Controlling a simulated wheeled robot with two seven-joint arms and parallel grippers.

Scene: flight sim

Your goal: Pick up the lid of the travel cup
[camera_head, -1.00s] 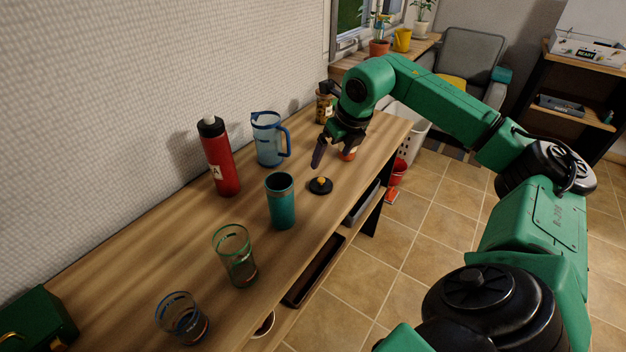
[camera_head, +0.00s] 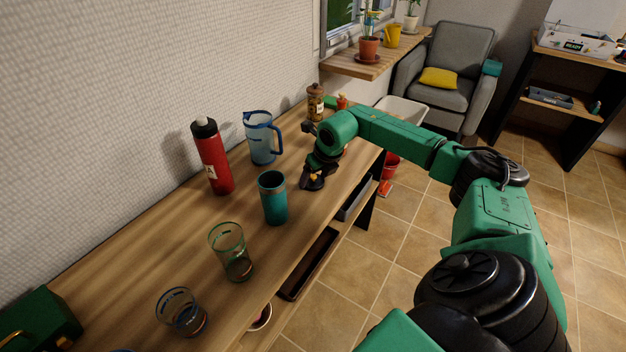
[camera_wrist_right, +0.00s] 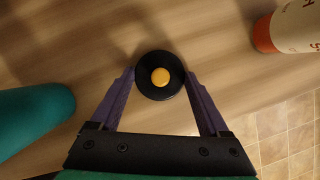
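The travel cup's lid (camera_wrist_right: 147,88) is a black disc with a yellow-orange knob, lying on the wooden counter. In the head view the lid (camera_head: 314,183) is partly hidden by my right gripper (camera_head: 313,182), which is right above it. In the right wrist view my right gripper (camera_wrist_right: 160,95) is open, with one finger on each side of the lid; I cannot tell whether they touch it. The teal travel cup (camera_head: 273,198) stands upright and open to the left of the gripper; its side (camera_wrist_right: 35,120) also shows in the right wrist view. My left gripper is not in view.
A red bottle (camera_head: 212,157), a blue pitcher (camera_head: 262,140), a green-rimmed glass (camera_head: 231,252) and a blue-rimmed glass (camera_head: 182,312) stand on the counter (camera_head: 140,250). A jar (camera_head: 315,102) stands at the far end. An orange-and-white container (camera_wrist_right: 290,30) is near the gripper.

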